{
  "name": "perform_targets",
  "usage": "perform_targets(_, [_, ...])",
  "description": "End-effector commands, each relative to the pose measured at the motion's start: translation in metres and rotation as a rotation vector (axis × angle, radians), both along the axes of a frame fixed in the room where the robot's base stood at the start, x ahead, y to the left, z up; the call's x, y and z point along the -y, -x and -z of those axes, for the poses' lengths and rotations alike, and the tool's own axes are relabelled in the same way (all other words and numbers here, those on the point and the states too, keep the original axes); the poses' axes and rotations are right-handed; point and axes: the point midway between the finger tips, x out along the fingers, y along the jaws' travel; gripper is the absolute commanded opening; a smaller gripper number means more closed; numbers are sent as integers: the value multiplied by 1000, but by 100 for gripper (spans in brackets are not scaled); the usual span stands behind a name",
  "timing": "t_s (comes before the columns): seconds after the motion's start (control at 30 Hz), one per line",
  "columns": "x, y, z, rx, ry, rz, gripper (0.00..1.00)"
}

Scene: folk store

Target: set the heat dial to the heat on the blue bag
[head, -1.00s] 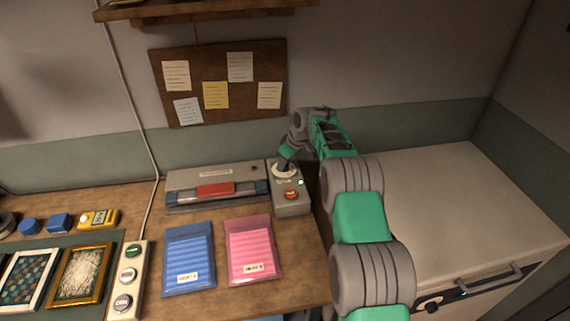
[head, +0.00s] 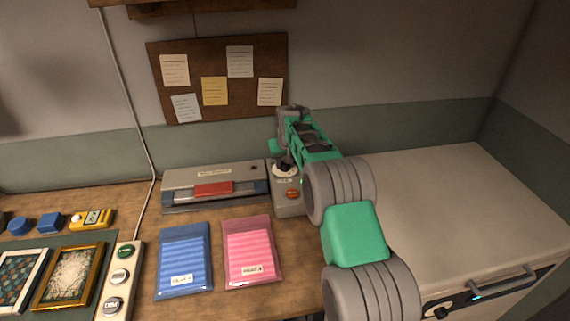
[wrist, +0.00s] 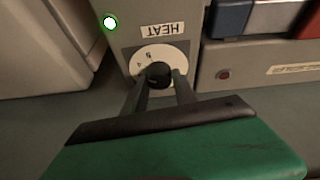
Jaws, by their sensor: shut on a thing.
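The heat dial is a black knob (wrist: 158,73) on a white round plate (wrist: 150,58) with small marks, below a label reading HEAT (wrist: 162,30) in the wrist view. It sits on a grey control box (head: 289,207) beside the sealer. My gripper (wrist: 160,85) is shut on the knob, one finger on each side; it also shows in the head view (head: 284,160). The blue bag (head: 184,258) lies flat on the bench, with a white label (head: 181,280) whose writing is too small to read surely. The dial's pointer setting cannot be told.
A pink bag (head: 250,250) lies right of the blue one. The grey sealer (head: 215,177) with a red bar (head: 213,188) stands behind them. A white chest (head: 440,210) stands right.

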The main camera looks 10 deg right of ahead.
Motion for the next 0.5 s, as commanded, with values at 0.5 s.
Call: perform_targets(0.5, [0,0,-1,2,0,34,0])
